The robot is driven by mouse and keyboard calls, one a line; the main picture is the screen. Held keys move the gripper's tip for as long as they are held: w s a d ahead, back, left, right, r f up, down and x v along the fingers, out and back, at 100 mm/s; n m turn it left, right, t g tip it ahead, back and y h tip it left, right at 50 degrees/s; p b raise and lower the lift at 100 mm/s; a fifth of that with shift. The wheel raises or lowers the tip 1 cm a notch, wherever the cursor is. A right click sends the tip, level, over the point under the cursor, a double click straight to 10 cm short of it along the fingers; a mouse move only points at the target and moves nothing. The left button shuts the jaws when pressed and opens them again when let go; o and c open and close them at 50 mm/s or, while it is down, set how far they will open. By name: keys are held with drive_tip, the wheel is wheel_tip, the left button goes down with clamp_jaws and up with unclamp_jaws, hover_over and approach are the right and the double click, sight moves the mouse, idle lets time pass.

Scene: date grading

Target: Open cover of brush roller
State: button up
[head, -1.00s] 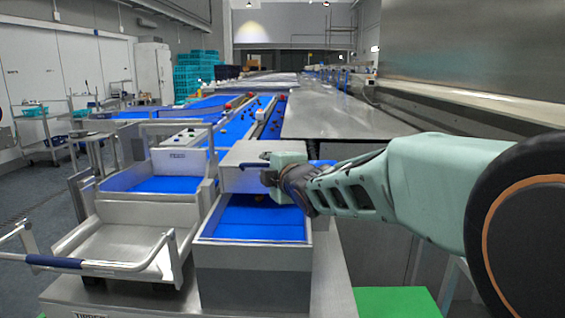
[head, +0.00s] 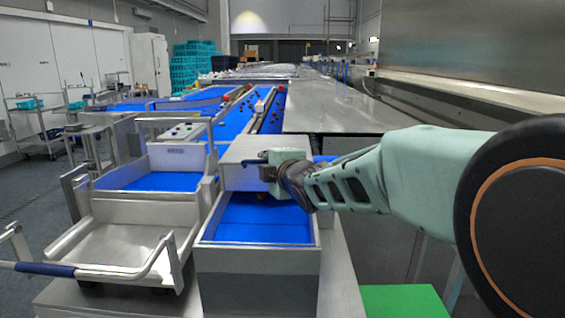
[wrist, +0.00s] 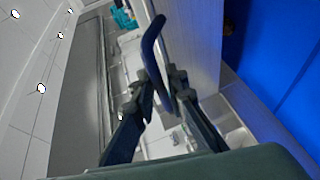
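The brush roller's cover (head: 248,150) is a grey metal box shape over the blue-floored belt channel, near the middle of the head view. In the wrist view its pale side (wrist: 195,40) fills the upper middle. A dark blue bar handle (wrist: 152,40) stands out from the cover. My gripper (wrist: 160,88) is at this handle, with one finger on each side and the tips close together, apparently closed on it. In the head view my gripper (head: 268,168) hides part of the cover's front. The brush roller itself is not clearly visible.
A metal bin with a blue floor (head: 262,262) stands below and in front of the cover. A metal cart with a blue-gripped push bar (head: 45,270) is at left. A steel table (head: 340,110) lies beyond my arm.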

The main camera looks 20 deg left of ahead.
clamp_jaws()
drive_tip(key=shift+r, duration=0.1)
